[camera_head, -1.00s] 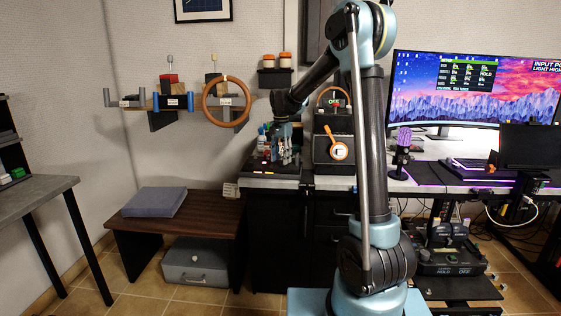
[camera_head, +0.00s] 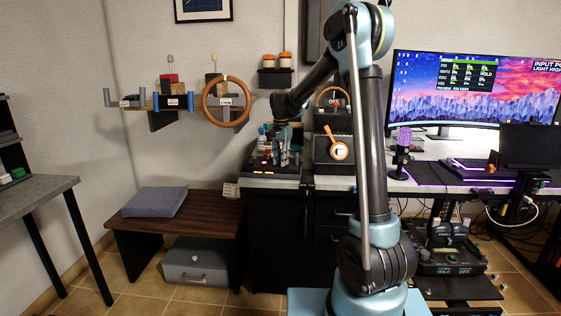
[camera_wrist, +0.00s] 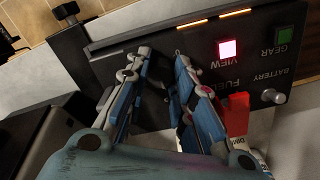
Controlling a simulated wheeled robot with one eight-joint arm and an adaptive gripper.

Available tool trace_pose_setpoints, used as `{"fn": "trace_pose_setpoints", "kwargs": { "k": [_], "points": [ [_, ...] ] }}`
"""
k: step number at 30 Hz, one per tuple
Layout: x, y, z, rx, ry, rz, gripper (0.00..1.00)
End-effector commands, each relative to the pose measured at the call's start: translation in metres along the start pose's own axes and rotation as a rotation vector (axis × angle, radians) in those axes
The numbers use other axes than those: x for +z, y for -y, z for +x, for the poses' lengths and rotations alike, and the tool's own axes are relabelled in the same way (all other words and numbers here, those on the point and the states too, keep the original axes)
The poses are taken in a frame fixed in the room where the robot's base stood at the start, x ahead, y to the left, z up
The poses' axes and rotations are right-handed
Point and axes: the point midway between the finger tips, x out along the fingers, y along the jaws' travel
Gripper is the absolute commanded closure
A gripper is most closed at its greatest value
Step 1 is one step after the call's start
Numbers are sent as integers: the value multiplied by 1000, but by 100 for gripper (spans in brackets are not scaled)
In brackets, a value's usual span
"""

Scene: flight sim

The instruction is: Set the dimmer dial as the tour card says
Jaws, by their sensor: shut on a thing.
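A red part (camera_wrist: 236,114) stands right of the right finger, near the DIM label. In the head view my gripper (camera_head: 283,150) is over the panel at the left of the desk.
A lit pink VIEW button (camera_wrist: 227,49), a green GEAR button (camera_wrist: 284,35) and a silver BATTERY knob (camera_wrist: 272,96) are near my fingers. The monitor (camera_head: 470,90) shows partly cut-off text, "LIGHT HIGH".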

Motion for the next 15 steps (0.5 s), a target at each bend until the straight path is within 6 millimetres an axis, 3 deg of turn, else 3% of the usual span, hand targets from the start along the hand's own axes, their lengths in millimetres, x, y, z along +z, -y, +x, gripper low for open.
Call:
{"fn": "trace_pose_setpoints", "kwargs": {
  "k": [15],
  "points": [
    [-1, -1, 0, 1, 0, -351, 100]
  ]
}}
